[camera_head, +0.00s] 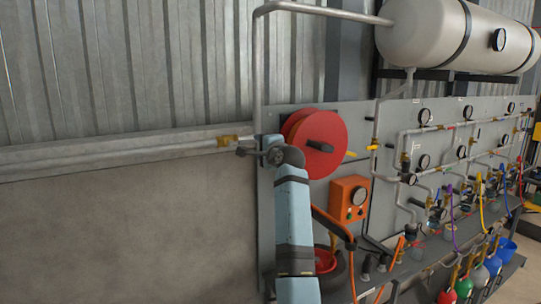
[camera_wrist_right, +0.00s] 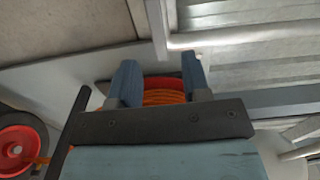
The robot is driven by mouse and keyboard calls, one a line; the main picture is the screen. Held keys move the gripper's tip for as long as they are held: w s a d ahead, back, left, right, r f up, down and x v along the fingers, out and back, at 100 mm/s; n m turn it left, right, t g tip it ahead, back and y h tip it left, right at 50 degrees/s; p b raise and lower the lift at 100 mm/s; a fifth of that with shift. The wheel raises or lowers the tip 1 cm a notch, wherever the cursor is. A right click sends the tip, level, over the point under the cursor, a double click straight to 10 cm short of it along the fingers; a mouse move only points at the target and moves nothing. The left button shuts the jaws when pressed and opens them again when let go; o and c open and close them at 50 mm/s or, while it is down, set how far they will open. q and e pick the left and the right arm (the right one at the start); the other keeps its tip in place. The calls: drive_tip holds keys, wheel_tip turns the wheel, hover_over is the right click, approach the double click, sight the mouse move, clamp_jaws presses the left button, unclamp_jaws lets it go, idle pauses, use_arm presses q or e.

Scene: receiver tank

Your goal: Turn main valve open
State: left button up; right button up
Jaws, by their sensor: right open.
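My right arm rises from the bottom of the head view, and its gripper (camera_head: 271,145) is beside the left edge of the grey panel, just left of the red hose reel. In the wrist view the two blue fingers of the right gripper (camera_wrist_right: 158,70) are apart, with nothing held between them. A brass fitting (camera_head: 228,140) sits on the horizontal wall pipe, just left of the gripper. A small dark part (camera_head: 243,151) shows between them; it may be the main valve's handle, but I cannot tell. My left gripper is not in view.
The red reel (camera_head: 318,145) is close to the right gripper; its orange hose (camera_wrist_right: 163,97) shows behind the fingers. An orange box with a gauge (camera_head: 349,199) hangs below the reel. Gauges and pipes fill the panel under the tank (camera_head: 440,35). The left wall is clear below the pipe.

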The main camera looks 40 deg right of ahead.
drive_tip(key=b+v, duration=0.1)
drive_tip(key=v, duration=0.6)
idle(0.3)
